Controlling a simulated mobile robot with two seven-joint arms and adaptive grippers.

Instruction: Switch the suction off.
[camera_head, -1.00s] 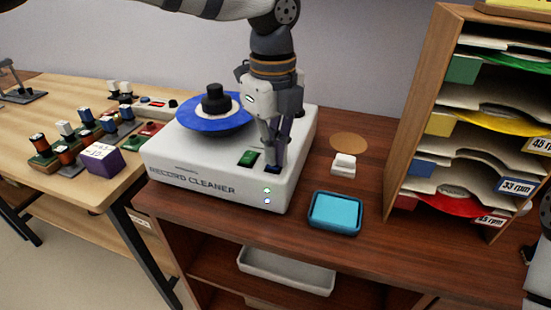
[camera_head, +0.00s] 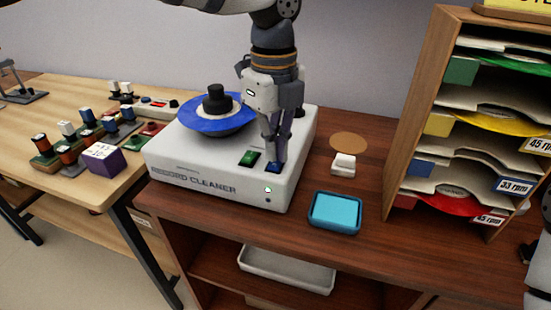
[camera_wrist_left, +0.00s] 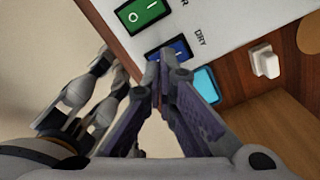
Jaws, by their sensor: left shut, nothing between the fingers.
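The white record cleaner (camera_head: 170,168) stands on the brown cabinet top, with a blue disc (camera_head: 190,118) and black clamp (camera_head: 216,98) on it. A green switch (camera_head: 249,158) and a blue switch (camera_head: 273,168) sit on its top near the front. In the left wrist view the blue switch (camera_wrist_left: 178,46) lies by the word DRY, beside the green switch (camera_wrist_left: 145,14). My left gripper (camera_head: 277,160) points down, shut and empty, its tips just at the blue switch; contact is unclear. The upper front light (camera_head: 267,189) glows green; the lower light (camera_head: 268,200) is dark.
A blue tray (camera_head: 335,226) and a small white block (camera_head: 343,165) lie right of the cleaner. A wooden record rack (camera_head: 421,110) stands further right. A wooden table (camera_head: 60,94) with spools and a purple box (camera_head: 105,162) is at left.

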